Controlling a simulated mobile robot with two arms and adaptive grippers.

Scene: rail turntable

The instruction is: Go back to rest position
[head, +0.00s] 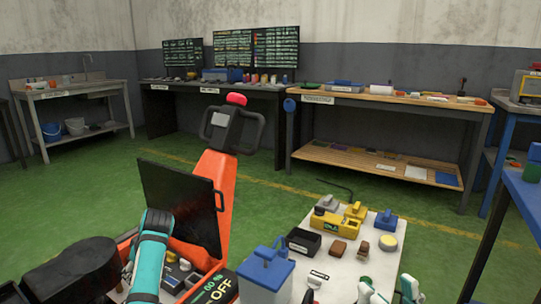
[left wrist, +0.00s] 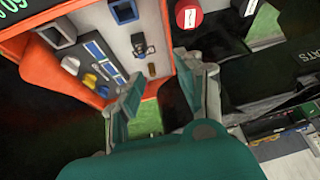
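My left gripper (left wrist: 168,95) is open, with its two fingers apart and nothing between them in the left wrist view. Its teal arm reaches over an orange housing (head: 217,180) in the head view; the fingertips are hard to make out there. The housing's panel (left wrist: 125,45) holds switches and small parts. My right gripper (head: 388,290) shows at the bottom of the head view, fingertips apart and seemingly empty, at the near edge of a white work surface (head: 335,265).
A black lid (head: 180,203) stands open on the housing. The white surface carries a blue box (head: 265,272), a yellow device (head: 335,222), a black tray (head: 303,243) and small blocks. A blue table (head: 522,190) is at the right. Green floor lies clear behind.

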